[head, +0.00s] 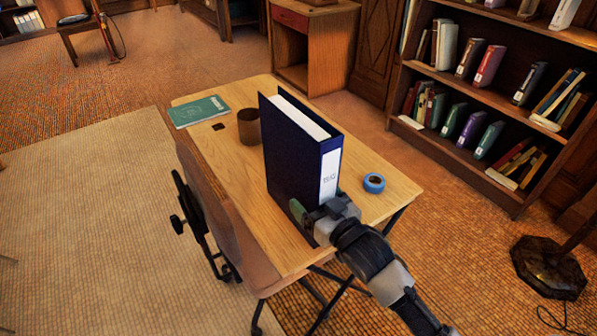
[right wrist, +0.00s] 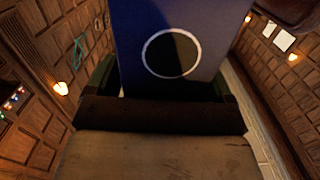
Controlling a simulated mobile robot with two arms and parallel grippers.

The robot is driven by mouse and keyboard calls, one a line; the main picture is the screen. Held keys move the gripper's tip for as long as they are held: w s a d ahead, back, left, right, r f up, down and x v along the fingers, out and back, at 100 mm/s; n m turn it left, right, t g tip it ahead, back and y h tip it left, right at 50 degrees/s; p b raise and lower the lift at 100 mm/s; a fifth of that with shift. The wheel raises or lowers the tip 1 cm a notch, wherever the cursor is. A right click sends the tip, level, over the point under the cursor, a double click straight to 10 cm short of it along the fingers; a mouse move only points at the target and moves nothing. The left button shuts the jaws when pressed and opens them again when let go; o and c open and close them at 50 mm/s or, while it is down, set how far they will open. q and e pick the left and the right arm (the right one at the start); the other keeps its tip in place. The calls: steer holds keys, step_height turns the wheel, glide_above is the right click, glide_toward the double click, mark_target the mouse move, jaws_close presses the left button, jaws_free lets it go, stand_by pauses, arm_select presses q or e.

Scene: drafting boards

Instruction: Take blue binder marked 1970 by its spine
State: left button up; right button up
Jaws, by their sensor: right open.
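The blue binder (head: 290,155) stands upright on the wooden drafting table (head: 385,205), its spine with a white label facing the lower right. The label's marking is too small to read surely. My right gripper (head: 312,214) is at the lower part of the spine, its jaws open, one finger showing beside the binder's left cover. In the right wrist view the blue spine (right wrist: 205,45) with its ringed finger hole stands between the open fingers (right wrist: 165,88). Whether the fingers touch the covers cannot be told. My left gripper is not in view.
A blue tape roll (head: 374,183) lies right of the binder. A brown cup (head: 249,127) and a green book (head: 199,111) are behind it to the left. A chair (head: 222,215) stands against the table's left side. A bookshelf (head: 470,150) is at the right.

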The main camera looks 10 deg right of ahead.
steer(key=c, duration=1.3)
steer(key=shift+r, duration=0.1)
steer(key=shift+c, duration=0.5)
steer(key=shift+r, duration=0.1)
